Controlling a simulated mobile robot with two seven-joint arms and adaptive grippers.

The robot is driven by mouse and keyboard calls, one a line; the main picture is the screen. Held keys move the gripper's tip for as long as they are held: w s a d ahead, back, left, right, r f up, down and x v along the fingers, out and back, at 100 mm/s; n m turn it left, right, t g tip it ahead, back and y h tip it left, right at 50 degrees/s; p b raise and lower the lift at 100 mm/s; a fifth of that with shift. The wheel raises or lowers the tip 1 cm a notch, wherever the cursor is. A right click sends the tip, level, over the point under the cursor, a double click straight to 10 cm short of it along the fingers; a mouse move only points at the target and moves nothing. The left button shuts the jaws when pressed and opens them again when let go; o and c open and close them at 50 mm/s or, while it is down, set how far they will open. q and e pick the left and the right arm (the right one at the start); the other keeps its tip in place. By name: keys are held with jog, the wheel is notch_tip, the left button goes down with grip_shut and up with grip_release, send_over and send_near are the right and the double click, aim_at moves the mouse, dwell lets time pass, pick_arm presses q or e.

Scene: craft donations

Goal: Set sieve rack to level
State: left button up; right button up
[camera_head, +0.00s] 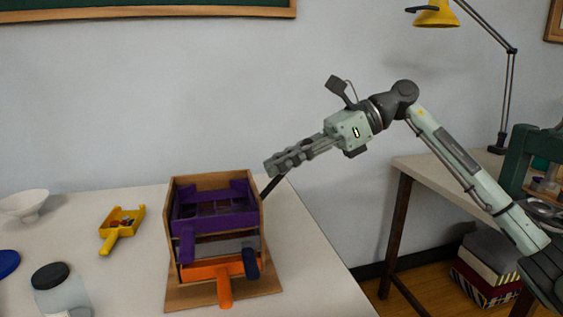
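The sieve rack (173,255) is a wooden frame on the white table. It holds a purple sieve (183,225) on top, a grey one (215,247) in the middle and an orange one (205,270) at the bottom, with handles toward me. A dark bar (268,188) sticks up and right from its right side. My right gripper (272,166) comes in from the right, its fingertips just above the bar's upper end. I cannot tell whether they touch, or whether the fingers are open or shut. My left gripper is not in view.
A yellow scoop (112,241) with small bits, a white bowl (25,203), a black-lidded jar (60,290) and a blue object (8,263) are on the table's left. The right side of this table is clear. A second table (435,170) with a yellow lamp (437,15) stands right.

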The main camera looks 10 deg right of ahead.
jog(key=shift+o, duration=0.7)
jog(key=v, duration=1.2)
